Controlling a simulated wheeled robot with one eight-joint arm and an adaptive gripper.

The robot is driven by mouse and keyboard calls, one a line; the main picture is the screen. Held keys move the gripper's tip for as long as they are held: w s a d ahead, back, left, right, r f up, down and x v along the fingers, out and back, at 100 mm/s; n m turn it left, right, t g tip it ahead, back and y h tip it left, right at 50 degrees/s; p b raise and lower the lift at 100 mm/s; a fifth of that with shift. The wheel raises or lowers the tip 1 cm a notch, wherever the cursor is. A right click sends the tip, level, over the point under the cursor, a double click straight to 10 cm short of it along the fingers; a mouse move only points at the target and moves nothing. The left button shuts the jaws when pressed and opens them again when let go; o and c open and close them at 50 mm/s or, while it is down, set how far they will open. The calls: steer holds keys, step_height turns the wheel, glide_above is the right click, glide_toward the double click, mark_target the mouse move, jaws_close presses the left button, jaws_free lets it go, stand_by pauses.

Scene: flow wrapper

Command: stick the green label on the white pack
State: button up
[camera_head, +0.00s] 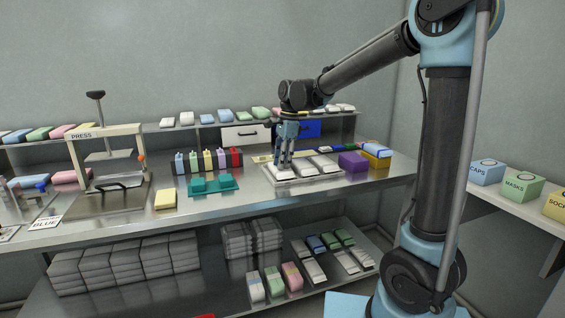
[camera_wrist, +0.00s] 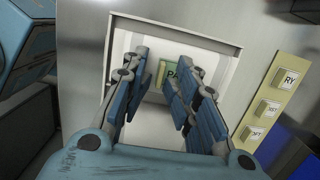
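My gripper (camera_head: 284,165) points down over the left one of three white packs (camera_head: 303,167) on a pale tray (camera_head: 290,181) on the bench. In the wrist view my gripper (camera_wrist: 160,95) has its fingers apart. A green label (camera_wrist: 171,72) with the letters "PA" shows between and beyond the fingertips, partly covered by the right finger. It appears to lie against the white surface below, and I see no finger clearly closed on it. The rest of its lettering is hidden. In the head view the fingers hide the label.
A purple box (camera_head: 353,162) and a yellow bin (camera_head: 377,161) stand right of the packs. A press (camera_head: 108,160) is further left. A yellow strip with small labels (camera_wrist: 268,105) lies beside the tray.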

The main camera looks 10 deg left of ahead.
step_height(320, 180, up, 12)
steer(key=w+d, duration=0.1)
steer(key=shift+d, duration=0.3)
stand_by(0.3)
steer(key=shift+f, duration=0.15)
steer(key=s+d+f+n+t, duration=0.1)
steer(key=s+d+f+n, duration=0.15)
steer(key=d, duration=0.55)
steer(key=s+d+f+n, duration=0.1)
steer(key=s+d+f, duration=0.2)
steer(key=d, duration=0.5)
steer(key=s+d+f+n+t, duration=0.1)
steer(key=s+d+f+n, duration=0.15)
steer(key=d, duration=0.55)
steer(key=s+d+f+n+t+h, duration=0.1)
steer(key=s+d+f+n, duration=0.4)
steer(key=s+d+f, duration=0.8)
step_height(320, 180, down, 3)
steer(key=shift+s+d+f+n+h, duration=0.2)
steer(key=shift+s+n+h, duration=0.15)
steer(key=shift+s, duration=0.55)
